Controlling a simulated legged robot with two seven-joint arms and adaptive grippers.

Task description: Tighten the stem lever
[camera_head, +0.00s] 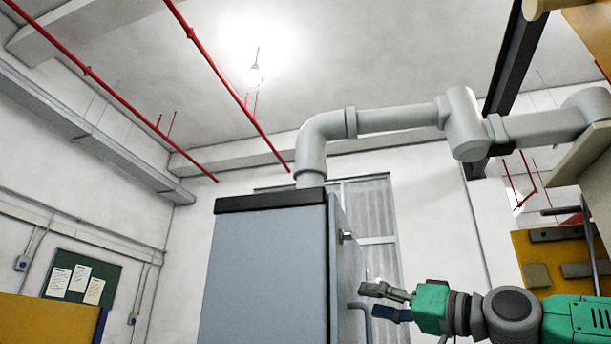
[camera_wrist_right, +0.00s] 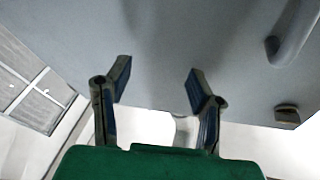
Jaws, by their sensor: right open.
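A tall grey cabinet (camera_head: 262,275) with a black top edge stands in the middle of the head view. On its right-hand face are a small metal latch-like part (camera_head: 347,235) and, lower down, a curved grey handle (camera_head: 358,309). I cannot tell whether either is the stem lever. My right gripper (camera_head: 370,300) is open and empty, its fingers pointing left beside the handle. In the right wrist view the open fingers (camera_wrist_right: 158,72) face the grey panel (camera_wrist_right: 160,40); the curved handle (camera_wrist_right: 290,38) and the small metal part (camera_wrist_right: 287,115) lie right of them. My left gripper is not in view.
A thick grey pipe (camera_head: 390,120) rises from the cabinet top and runs right. A yellow panel with grey blocks (camera_head: 560,260) is at the right. A green notice board (camera_head: 82,283) hangs on the left wall.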

